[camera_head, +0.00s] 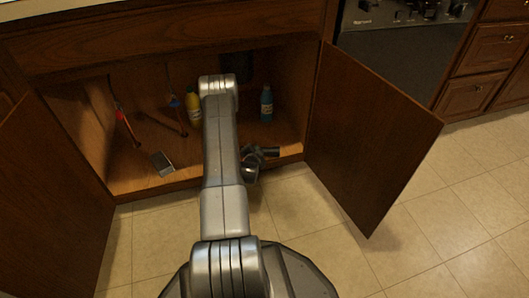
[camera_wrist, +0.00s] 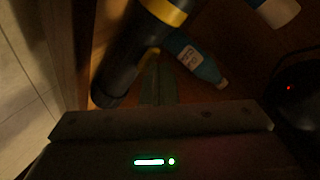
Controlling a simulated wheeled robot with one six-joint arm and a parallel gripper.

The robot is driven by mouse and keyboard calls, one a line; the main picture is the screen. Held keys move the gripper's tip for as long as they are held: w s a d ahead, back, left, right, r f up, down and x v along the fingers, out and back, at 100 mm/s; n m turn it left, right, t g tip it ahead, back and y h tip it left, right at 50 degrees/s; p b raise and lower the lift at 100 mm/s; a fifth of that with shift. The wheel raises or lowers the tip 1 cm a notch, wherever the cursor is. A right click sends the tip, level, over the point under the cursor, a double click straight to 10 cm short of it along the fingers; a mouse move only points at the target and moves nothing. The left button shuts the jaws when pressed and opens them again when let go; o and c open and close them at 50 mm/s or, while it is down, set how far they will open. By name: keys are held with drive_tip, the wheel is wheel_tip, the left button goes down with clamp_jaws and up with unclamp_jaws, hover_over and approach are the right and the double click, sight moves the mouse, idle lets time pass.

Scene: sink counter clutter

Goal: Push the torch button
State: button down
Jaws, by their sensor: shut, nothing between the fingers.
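In the wrist view, the torch (camera_wrist: 128,50) is a dark cylinder with a yellow band, lying slantwise on the cabinet's brown floor. A small yellow part (camera_wrist: 150,56) shows along its right side; I cannot tell whether it is the button. My gripper (camera_wrist: 157,62) is shut and empty, with its dim fingertips at the torch's right side. I cannot tell whether they touch it. In the head view, the dark end of my arm is low at the cabinet's front edge, and the torch cannot be clearly told apart there.
A blue bottle (camera_head: 266,104) stands in the cabinet; a blue bottle (camera_wrist: 198,60) also shows beside the torch in the wrist view. A yellow bottle (camera_head: 193,108) stands behind my arm. The open left door (camera_head: 50,195) and right door (camera_head: 368,135) flank the opening. Tiled floor (camera_head: 455,215) is clear.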

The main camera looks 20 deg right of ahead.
drive_tip(key=shift+f, duration=0.15)
drive_tip(key=shift+s+a+r, duration=0.1)
drive_tip(key=shift+s+r, duration=0.1)
drive_tip(key=shift+r, duration=0.45)
drive_tip(key=shift+r, duration=0.1)
drive_tip(key=shift+s+a+r+p, duration=0.1)
drive_tip(key=shift+s+r+p, duration=0.3)
drive_tip(key=shift+r, duration=0.5)
drive_tip(key=shift+s+a+r+p, duration=0.1)
drive_tip(key=shift+s+r+p, duration=0.35)
drive_tip(key=shift+r, duration=0.45)
drive_tip(key=shift+s+a+r+p, duration=0.1)
drive_tip(key=shift+s+r+p, duration=0.15)
drive_tip(key=shift+r+p, duration=0.45)
drive_tip(key=shift+r, duration=0.15)
